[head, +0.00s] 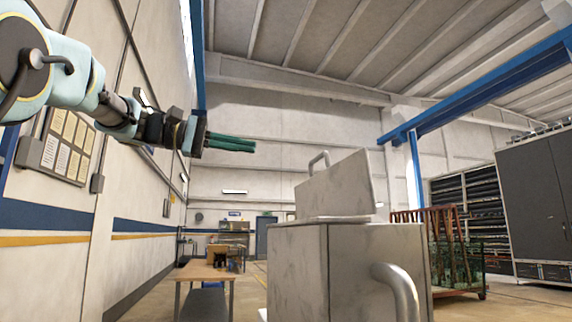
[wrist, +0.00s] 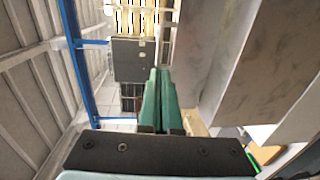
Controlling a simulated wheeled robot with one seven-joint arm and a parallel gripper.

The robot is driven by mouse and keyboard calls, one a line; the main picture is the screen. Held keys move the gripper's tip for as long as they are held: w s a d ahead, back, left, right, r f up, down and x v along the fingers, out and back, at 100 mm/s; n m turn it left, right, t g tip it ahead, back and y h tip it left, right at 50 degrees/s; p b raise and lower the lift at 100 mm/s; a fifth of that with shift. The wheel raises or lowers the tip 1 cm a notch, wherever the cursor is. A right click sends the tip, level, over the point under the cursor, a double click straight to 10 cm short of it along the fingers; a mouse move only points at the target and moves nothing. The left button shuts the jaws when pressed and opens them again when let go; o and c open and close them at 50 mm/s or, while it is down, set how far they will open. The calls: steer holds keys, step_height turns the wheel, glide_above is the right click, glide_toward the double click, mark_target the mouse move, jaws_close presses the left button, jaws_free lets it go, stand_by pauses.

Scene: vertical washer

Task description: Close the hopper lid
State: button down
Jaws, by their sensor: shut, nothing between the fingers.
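The washer (head: 370,275) is a pale grey, scuffed metal box at the lower middle right of the head view, with a large curved handle on its front. Its hopper lid (head: 340,187) stands raised and tilted on top, with a small bar handle (head: 318,160) at its upper left edge. My gripper (head: 254,146) is shut and empty, its green fingers pointing right. It appears left of the lid in the picture, at about the height of the lid's top, with a visible gap. In the wrist view, the fingers (wrist: 160,72) show beside large grey panels on the right.
A wooden table (head: 207,272) stands behind, left of the washer. A rusty-red rack (head: 412,228) and a dark cabinet (head: 540,195) stand to the right. A wall with a notice board (head: 68,145) runs along the left. The air between my gripper and the lid looks clear.

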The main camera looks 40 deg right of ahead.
steer(key=p, duration=0.5)
glide_toward(316, 158)
steer(key=r+x, duration=0.1)
steer(key=x, duration=0.4)
steer(key=shift+s+d+f, duration=0.15)
steer(key=shift+d+f, duration=0.15)
steer(key=shift+d, duration=0.15)
steer(key=shift+s+d+f, duration=0.15)
steer(key=shift+d+f, duration=0.15)
steer(key=shift+d, duration=0.15)
